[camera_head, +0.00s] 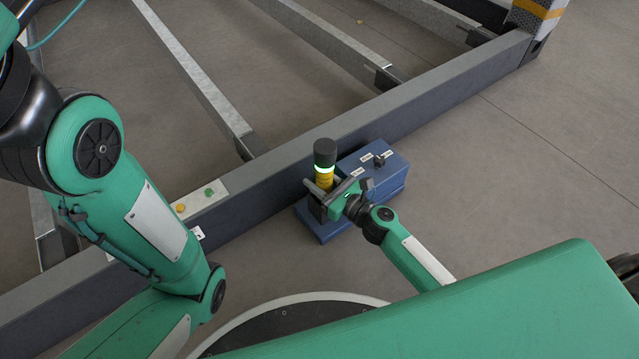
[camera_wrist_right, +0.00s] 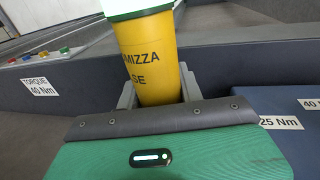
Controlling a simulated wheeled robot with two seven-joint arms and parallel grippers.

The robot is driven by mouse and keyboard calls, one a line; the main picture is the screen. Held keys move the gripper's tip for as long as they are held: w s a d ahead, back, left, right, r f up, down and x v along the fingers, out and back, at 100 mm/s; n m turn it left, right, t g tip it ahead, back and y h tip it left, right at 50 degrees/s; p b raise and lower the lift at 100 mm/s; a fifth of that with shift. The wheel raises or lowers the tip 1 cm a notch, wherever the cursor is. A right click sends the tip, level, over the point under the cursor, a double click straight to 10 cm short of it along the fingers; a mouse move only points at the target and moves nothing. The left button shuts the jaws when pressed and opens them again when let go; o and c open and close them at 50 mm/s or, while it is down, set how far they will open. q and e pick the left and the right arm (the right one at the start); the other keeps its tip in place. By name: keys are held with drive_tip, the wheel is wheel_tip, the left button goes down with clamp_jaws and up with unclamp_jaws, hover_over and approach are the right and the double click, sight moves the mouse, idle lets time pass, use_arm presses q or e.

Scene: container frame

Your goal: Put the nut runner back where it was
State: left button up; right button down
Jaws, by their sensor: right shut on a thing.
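The nut runner (camera_head: 324,160) is an upright cylinder with a black top, a glowing green ring and a yellow body. Its yellow body, with dark lettering, fills the middle of the right wrist view (camera_wrist_right: 152,62). My right gripper (camera_head: 335,190) is shut on this yellow body, with a grey finger on each side. The nut runner's lower end is hidden behind the gripper. It stands over or in the left part of a blue stand (camera_head: 392,178); I cannot tell whether it is seated. My left arm shows at the left, but its gripper is out of view.
The blue stand has white labels and a black fitting (camera_head: 379,161) on top. A long grey frame beam (camera_head: 440,92) runs close behind it. A light plate (camera_head: 194,202) with coloured buttons and a "TORQUE 40 Nm" label (camera_wrist_right: 40,85) are on the beam. Floor at right is clear.

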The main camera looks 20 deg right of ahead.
drive_tip(key=shift+r, duration=0.2)
drive_tip(key=shift+f, duration=0.15)
drive_tip(key=c, duration=1.3)
unclamp_jaws()
drive_tip(key=shift+f, duration=0.15)
drive_tip(key=o, duration=0.4)
drive_tip(key=shift+r, duration=0.2)
drive_tip(key=shift+s+d, duration=0.1)
drive_tip(key=shift+s, duration=0.05)
drive_tip(key=v, duration=1.1)
drive_tip(key=shift+s+d+b, duration=0.15)
drive_tip(key=shift+s+b, duration=0.1)
drive_tip(key=shift+b, duration=0.1)
